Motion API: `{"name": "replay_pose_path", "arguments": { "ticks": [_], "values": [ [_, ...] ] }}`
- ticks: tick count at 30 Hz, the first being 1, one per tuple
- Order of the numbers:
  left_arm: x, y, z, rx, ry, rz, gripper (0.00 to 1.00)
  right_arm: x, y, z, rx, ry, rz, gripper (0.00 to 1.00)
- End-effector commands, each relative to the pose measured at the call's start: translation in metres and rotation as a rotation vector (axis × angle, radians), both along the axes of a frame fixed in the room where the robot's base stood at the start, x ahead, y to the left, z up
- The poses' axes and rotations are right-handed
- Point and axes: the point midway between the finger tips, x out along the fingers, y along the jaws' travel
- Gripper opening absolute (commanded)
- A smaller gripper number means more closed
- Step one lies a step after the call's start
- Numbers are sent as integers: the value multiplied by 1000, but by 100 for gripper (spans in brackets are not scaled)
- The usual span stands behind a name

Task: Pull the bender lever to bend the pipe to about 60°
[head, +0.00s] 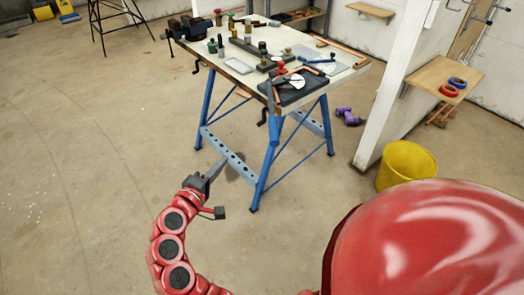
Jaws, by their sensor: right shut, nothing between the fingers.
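The pipe bender (291,84), with a pale round disc, sits on a black base at the near right corner of the workbench. A copper pipe (300,70) lies at it; its bend angle is too small to read. A long grey bar that looks like the bender lever (270,96) points toward the bench's near edge. My right gripper (217,167) is shut and empty. It appears below and left of the bench top in the picture, in front of the blue legs, apart from the lever. My left gripper is not in view.
The workbench (240,76) holds a vise (188,27), several fittings and tools. A yellow bucket (407,165) and purple dumbbells (347,116) stand on the floor to the right, near a white partition (388,95).

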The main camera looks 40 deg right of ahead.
Motion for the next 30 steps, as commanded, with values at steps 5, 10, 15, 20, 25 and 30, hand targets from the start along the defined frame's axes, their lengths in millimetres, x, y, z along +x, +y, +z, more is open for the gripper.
{"name": "replay_pose_path", "arguments": {
  "ticks": [5,10,15,20,25,30],
  "values": [
    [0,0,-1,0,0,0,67,-26,-11,5,24,7,-115,0],
    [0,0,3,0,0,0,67,-21,-28,3,25,12,-126,0],
    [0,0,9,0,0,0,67,-8,-61,-2,25,13,-127,0],
    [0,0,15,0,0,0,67,7,-92,-6,25,13,-125,0],
    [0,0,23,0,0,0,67,6,-118,-11,26,12,-120,0],
    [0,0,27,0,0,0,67,0,-133,-15,24,12,-119,0]
  ]
}}
